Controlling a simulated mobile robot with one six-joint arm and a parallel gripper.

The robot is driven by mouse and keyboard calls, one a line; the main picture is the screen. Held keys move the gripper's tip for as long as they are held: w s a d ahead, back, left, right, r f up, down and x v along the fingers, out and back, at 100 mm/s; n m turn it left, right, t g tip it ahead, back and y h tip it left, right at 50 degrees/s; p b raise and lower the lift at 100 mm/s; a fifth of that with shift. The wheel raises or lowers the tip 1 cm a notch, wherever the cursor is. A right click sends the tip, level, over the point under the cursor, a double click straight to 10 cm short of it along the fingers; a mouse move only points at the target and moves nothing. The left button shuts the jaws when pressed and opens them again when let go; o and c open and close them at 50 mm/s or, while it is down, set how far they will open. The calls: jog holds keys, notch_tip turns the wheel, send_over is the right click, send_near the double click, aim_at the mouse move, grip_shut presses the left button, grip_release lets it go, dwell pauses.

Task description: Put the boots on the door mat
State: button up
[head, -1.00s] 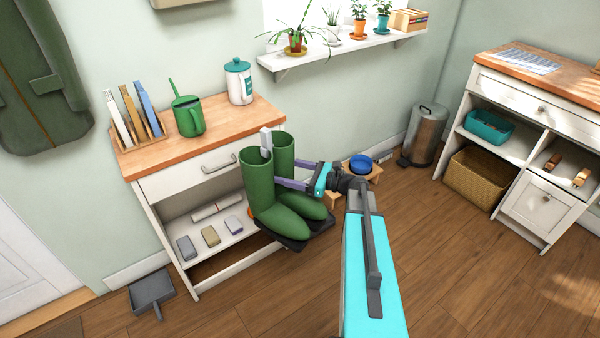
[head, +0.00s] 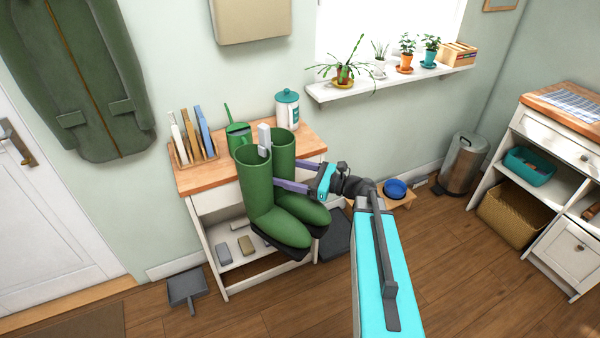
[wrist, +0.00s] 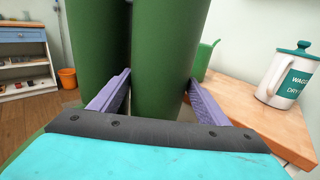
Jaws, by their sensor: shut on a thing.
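A pair of green boots (head: 258,190) with dark soles is upright in front of the white cabinet in the head view, apparently clear of the floor. A pale clip (head: 264,139) sits between their tops. My gripper (head: 286,171) is shut on the shaft of one boot, coming from the right. In the wrist view my gripper (wrist: 158,92) has a purple finger on each side of that green shaft (wrist: 167,50); the other shaft stands to its left. A brown mat (head: 75,325) lies at the bottom left, partly cut off, near the white door.
The wood-topped cabinet (head: 197,180) with a watering can and canister is behind the boots. A dark tray (head: 337,238) lies on the floor beside it. A dustpan (head: 187,288) is on the floor between cabinet and mat. A stool with a blue bowl (head: 396,188) stands right.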

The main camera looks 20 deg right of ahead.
aim_at(260, 154)
jog(key=shift+n+g+y, duration=0.5)
jog(key=shift+g, duration=0.1)
jog(key=a+r+p, duration=0.2)
jog(key=r, duration=0.1)
jog(key=s+a+r+p, duration=0.1)
jog(key=a+r+p, duration=0.1)
jog(key=a+r, duration=0.1)
jog(key=s+a+r+p, duration=0.1)
jog(key=a+r+p, duration=0.1)
jog(key=r, duration=0.2)
jog(key=shift+a+r, duration=0.25)
jog(key=shift+r, duration=0.05)
jog(key=shift+s+a+r+p, duration=0.1)
jog(key=shift+a+r+p, duration=0.35)
jog(key=shift+p, duration=0.05)
jog(key=shift+a, duration=0.15)
